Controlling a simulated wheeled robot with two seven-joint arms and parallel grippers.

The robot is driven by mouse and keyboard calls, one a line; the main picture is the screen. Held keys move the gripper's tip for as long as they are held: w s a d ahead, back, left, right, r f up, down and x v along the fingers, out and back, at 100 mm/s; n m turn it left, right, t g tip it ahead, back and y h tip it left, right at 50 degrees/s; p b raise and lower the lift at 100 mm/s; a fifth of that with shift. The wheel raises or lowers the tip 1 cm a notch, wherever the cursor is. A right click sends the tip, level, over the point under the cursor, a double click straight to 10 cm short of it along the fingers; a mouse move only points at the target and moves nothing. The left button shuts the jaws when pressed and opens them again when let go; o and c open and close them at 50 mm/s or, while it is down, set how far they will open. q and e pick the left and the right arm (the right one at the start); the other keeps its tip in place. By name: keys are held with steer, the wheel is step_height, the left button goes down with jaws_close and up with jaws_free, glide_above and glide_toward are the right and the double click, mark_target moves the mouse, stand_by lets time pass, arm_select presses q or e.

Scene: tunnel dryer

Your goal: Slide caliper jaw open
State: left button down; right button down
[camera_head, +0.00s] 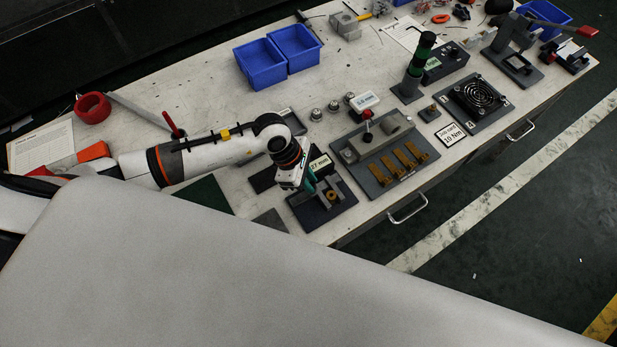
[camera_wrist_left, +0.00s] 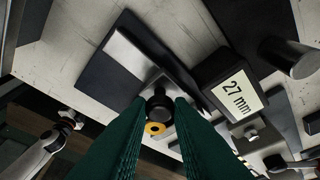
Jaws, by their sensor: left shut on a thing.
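The caliper stands on a dark base plate (camera_head: 335,208) near the table's front edge. In the left wrist view its pale metal bar (camera_wrist_left: 135,55) runs over the dark plate (camera_wrist_left: 100,85). A black knob (camera_wrist_left: 158,104) stands at the bar, with a brass-coloured ring (camera_wrist_left: 154,128) close by. My left gripper (camera_head: 309,183) reaches down over the caliper. In the left wrist view its green fingers (camera_wrist_left: 161,106) are closed on the knob from both sides. The fingers and arm hide part of the caliper. My right gripper is not in view.
A "27 mm" display (camera_wrist_left: 238,95) stands beside the caliper; it also shows in the head view (camera_head: 320,162). A fixture plate with brass-coloured parts (camera_head: 397,165) lies to the right. Blue bins (camera_head: 262,64) stand further back. The table around the bins has free room.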

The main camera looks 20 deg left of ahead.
arm_select(q)
steer(key=s+a, duration=0.2)
steer(key=shift+s, duration=0.35)
steer(key=c, duration=1.3)
jaws_free()
steer(key=shift+a+r, duration=0.1)
steer(key=shift+w+a+r, duration=0.1)
steer(key=shift+a+r, duration=0.05)
steer(key=shift+r, duration=0.15)
steer(key=b+v, duration=0.3)
steer(key=v, duration=0.8)
